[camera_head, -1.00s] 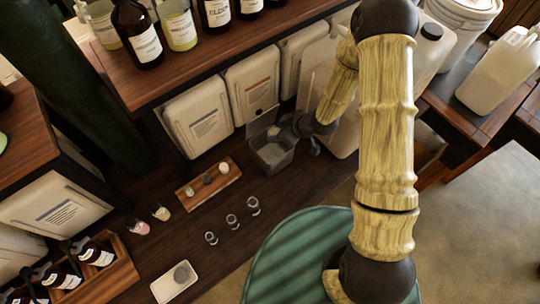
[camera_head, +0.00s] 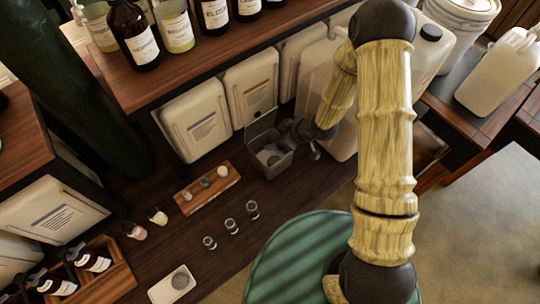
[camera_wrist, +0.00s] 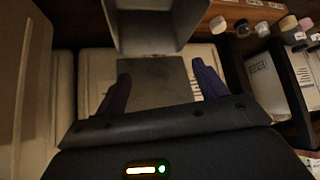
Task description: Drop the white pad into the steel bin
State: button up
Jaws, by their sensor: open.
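The steel bin (camera_head: 276,165) is a small grey box on the dark wooden surface, with its lid panel (camera_head: 262,122) raised at the back. Small pale shapes (camera_head: 271,155) lie inside it; one may be the white pad, but they are too small to tell. In the wrist view the bin (camera_wrist: 155,42) is at the top, and its grey panel (camera_wrist: 155,88) shows between my gripper's fingers. My gripper (camera_wrist: 158,85) is open, and I see no pad between the purple fingers. In the head view my gripper (camera_head: 303,138) is just right of the bin, partly hidden by my arm.
A wooden tray (camera_head: 208,188) with small items stands left of the bin. Several small glasses (camera_head: 231,226) stand in front, and a white dish (camera_head: 172,286) is at the bottom. Large white canisters (camera_head: 198,120) line the back under a bottle shelf (camera_head: 190,65).

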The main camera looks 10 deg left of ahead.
jog(key=p+v, duration=0.1)
jog(key=v, duration=1.6)
jog(key=shift+s+d, duration=0.1)
jog(key=d+r+m+t+h, duration=0.2)
jog(key=d+r+m+h, duration=0.4)
jog(key=d, duration=0.4)
jog(key=s+d+r+m+g+h, duration=0.1)
jog(key=s+r+m+g, duration=0.1)
jog(key=s+m, duration=0.5)
jog(key=shift+s+r+m, duration=0.4)
jog(key=shift+r, duration=0.5)
jog(key=shift+d, duration=0.15)
